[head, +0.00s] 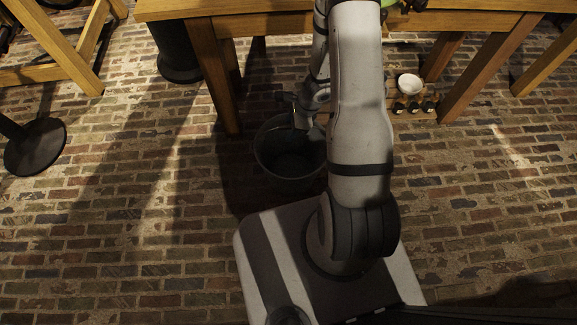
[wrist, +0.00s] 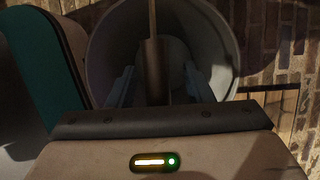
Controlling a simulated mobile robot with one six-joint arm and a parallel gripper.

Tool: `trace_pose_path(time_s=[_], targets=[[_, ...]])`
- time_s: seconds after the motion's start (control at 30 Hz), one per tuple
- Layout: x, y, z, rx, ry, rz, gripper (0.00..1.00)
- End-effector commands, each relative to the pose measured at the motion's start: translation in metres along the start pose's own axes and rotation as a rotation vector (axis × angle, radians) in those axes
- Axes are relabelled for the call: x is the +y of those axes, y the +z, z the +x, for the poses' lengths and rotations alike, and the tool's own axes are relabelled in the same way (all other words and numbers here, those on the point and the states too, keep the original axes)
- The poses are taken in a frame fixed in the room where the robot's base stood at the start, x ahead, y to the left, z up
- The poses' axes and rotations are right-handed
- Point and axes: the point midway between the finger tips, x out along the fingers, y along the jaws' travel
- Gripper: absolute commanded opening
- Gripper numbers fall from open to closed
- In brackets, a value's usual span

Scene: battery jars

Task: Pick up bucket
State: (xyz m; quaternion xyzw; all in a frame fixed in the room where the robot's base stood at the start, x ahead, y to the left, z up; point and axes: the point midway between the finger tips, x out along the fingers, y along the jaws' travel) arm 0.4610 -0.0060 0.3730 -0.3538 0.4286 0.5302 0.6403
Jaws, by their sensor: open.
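The bucket (head: 286,163) is grey and open-topped. It stands upright on the brick floor in front of the wooden table, just beyond my base. My gripper (head: 301,120) is over its far side in the head view. In the wrist view the round bucket (wrist: 222,52) opens below my gripper (wrist: 161,88), whose two bluish fingers are apart. A thin rod with a thicker brown grip (wrist: 156,62), which looks like the bucket's handle, runs between the fingers. I cannot tell whether either finger touches it. My arm hides part of the bucket's right side in the head view.
The wooden table (head: 270,27) stands behind the bucket, with a leg (head: 215,80) close to its left. A dark round stand base (head: 36,146) is at far left. The brick floor between is clear.

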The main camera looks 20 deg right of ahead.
Motion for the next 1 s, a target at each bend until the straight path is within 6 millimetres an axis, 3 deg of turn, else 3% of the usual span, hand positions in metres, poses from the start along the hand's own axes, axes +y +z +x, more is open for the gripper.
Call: trace_pose_path(time_s=[0.27,0.83,1.0], targets=[[-0.0004,0.0001,0.0043,0.0,-0.001,0.001,0.46],[-0.0008,-0.0004,0.0039,0.0,-0.002,0.001,0.01],[-0.001,-0.0006,0.0038,0.0,-0.003,0.001,0.0]])
